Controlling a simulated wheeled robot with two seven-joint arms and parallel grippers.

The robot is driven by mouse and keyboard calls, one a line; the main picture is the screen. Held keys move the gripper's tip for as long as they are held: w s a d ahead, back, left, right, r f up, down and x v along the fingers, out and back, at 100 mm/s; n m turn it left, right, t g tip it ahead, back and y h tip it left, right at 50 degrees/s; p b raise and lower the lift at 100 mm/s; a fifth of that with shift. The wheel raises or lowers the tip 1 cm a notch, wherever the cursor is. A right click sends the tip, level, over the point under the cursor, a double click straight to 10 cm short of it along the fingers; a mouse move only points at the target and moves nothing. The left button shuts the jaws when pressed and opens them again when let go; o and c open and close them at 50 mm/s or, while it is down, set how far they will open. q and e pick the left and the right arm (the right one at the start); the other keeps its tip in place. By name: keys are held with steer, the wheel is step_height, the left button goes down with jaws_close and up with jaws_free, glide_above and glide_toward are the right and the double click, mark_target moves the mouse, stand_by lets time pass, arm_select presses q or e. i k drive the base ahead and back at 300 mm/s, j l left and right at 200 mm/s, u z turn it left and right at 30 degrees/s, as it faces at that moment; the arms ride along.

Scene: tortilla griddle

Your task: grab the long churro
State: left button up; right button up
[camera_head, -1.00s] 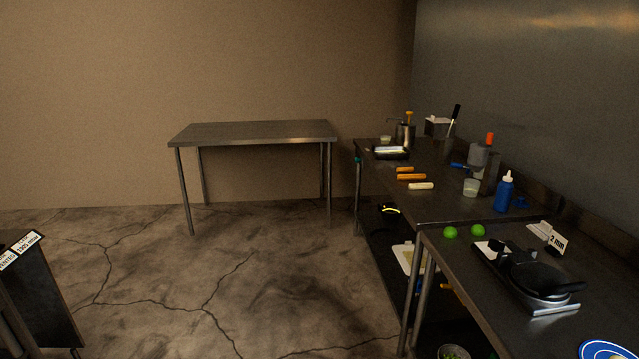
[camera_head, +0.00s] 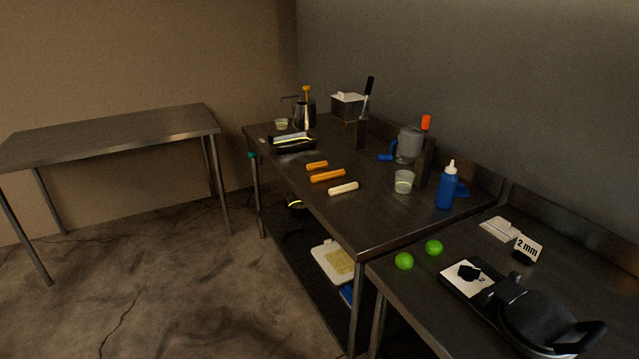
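Three stick-shaped pieces lie apart from each other on the dark metal table (camera_head: 375,217) along the right wall. The longest is an orange-brown churro (camera_head: 327,175), in the middle of the row. A shorter orange one (camera_head: 317,165) lies behind it, and a pale cream one (camera_head: 343,188) lies in front of it. All three lie near the table's left edge with nothing on top of them. Neither of my grippers shows in the head view.
A black tray (camera_head: 293,143), a clear cup (camera_head: 404,181) and a blue bottle (camera_head: 446,187) stand on the same table. Two limes (camera_head: 404,261) and a black press (camera_head: 540,318) are on the nearer table. Floor (camera_head: 180,290) at left is open. An empty metal table (camera_head: 110,130) stands at the back left.

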mark_target(333, 174)
steer(key=i+j+z, duration=0.15)
steer(key=z, duration=0.25)
steer(key=i+j+z, duration=0.85)
steer(key=j, duration=0.25)
steer(key=i, duration=0.1)
